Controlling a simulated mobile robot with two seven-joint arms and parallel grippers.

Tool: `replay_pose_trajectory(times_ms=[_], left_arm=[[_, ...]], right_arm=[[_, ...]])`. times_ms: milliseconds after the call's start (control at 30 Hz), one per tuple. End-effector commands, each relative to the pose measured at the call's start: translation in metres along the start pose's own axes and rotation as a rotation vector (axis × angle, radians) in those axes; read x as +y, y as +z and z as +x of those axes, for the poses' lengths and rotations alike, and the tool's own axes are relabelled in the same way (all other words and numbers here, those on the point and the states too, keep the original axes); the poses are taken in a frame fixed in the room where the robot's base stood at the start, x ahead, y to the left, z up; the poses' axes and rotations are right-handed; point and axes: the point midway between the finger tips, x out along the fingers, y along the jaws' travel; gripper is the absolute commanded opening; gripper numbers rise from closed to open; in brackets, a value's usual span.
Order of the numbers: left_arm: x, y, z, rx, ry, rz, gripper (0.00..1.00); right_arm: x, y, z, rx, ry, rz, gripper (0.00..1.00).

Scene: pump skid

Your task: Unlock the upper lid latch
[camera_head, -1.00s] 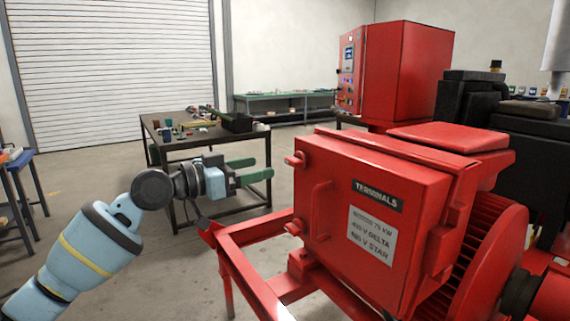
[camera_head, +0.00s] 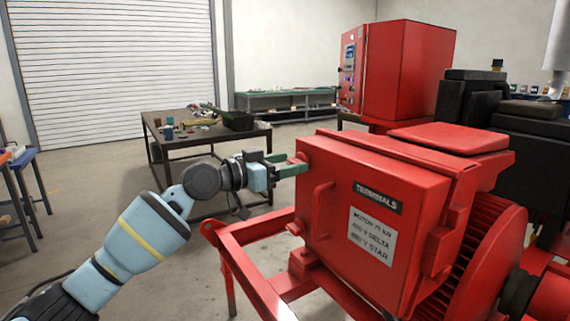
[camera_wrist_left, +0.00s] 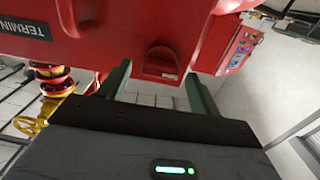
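The red terminal box (camera_head: 375,205) has a "TERMINALS" label on its lid. The upper lid latch (camera_head: 301,156) is a red knob at the lid's upper left edge, partly hidden by my fingers. In the left wrist view the latch (camera_wrist_left: 160,64) is a rounded red tab with a dark recess. My left gripper (camera_head: 295,163) is open, its green fingertips at the latch. In the wrist view the fingers (camera_wrist_left: 158,78) stand on either side of the latch with gaps; contact is not visible. The lower latch (camera_head: 295,228) is uncovered. My right gripper is out of view.
A red handle (camera_head: 321,210) sticks out of the lid near the latches. The red skid frame (camera_head: 240,260) runs below the arm. A dark table (camera_head: 190,138) with small items stands behind the gripper. The floor between is clear.

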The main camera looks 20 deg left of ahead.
Motion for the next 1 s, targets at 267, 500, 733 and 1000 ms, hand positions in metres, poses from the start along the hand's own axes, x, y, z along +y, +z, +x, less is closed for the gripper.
replay_pose_trajectory(times_ms=[267,500,733,1000], left_arm=[[0.0,0.0,0.0,0.0,0.0,0.0,0.27],[0.0,0.0,0.0,0.0,0.0,-0.008,0.19],[0.0,-0.002,-0.001,0.0,0.0,-0.084,0.19],[0.0,-0.005,0.0,0.003,0.001,-0.29,0.19]], right_arm=[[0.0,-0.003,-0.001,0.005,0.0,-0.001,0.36],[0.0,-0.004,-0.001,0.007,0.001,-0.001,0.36],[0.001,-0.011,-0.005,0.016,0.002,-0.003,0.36],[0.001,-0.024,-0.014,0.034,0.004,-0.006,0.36]])
